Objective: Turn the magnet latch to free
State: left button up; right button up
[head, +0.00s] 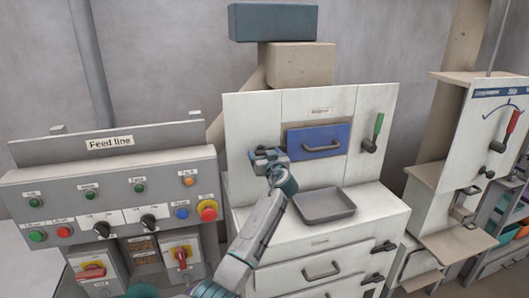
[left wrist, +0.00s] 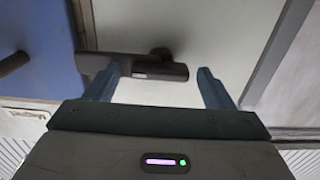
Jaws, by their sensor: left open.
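The magnet latch shows in the left wrist view as a dark bar handle (left wrist: 150,70) with a round pivot, on a pale panel beside a blue face (left wrist: 35,45). My left gripper (left wrist: 160,80) is open around part of the bar. One finger overlaps the bar near its middle, and the bar's end stops short of the other finger. I cannot tell whether either finger touches it. In the head view my left gripper (head: 268,158) is at the white panel, left of the blue drawer (head: 318,140), and mostly hides the latch. My right gripper is not in view.
A grey tray (head: 324,206) lies on the ledge below the blue drawer. A green-handled lever (head: 377,127) is on the panel's right. The feed line console (head: 110,190), with buttons and knobs, stands left. A red-handled lever (head: 509,124) is on the right machine.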

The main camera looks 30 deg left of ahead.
pick_arm(q)
jog(key=c, duration=1)
jog(key=shift+f, duration=0.1)
jog(key=m, duration=0.9)
jog(key=m+b, duration=0.1)
jog(key=m, duration=0.7)
jog(key=shift+w+d+f+m, duration=0.1)
jog(key=shift+w+f+m, duration=0.05)
jog(key=shift+m, duration=0.55)
